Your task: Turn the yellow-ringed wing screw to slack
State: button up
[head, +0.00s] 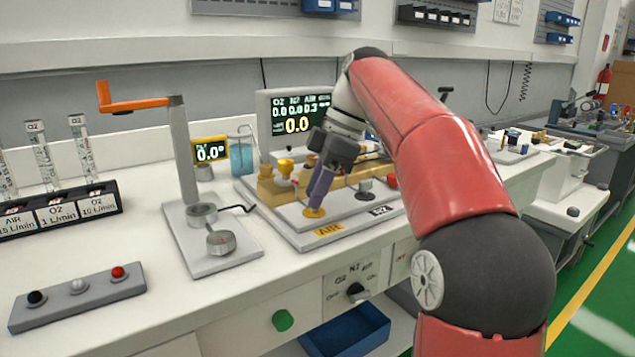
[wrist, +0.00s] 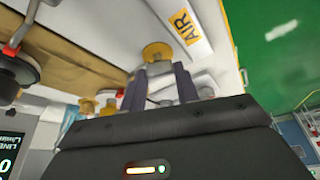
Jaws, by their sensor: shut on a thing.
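The yellow-ringed wing screw (head: 314,212) stands on the light panel beside a yellow AIR label (head: 329,230). In the head view my gripper (head: 317,204) points down onto it, and the fingers hide its wing. In the wrist view the yellow ring (wrist: 157,52) shows just beyond my fingertips (wrist: 159,70), near the AIR label (wrist: 185,24). The two fingers are a little apart, with the screw's upper part between them. My gripper is shut on the wing screw. How far the screw is turned cannot be seen.
A tan block (head: 282,191) with yellow knobs lies behind the screw. A grey knob (head: 364,189) and an N2 label (head: 381,210) are to its right. A post with an orange crank (head: 137,103) stands left. A display (head: 296,114) stands behind.

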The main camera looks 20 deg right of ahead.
jog(key=shift+w+n+g, duration=0.1)
jog(key=shift+n+g, duration=0.3)
jog(key=shift+n, duration=0.7)
jog(key=o, duration=1)
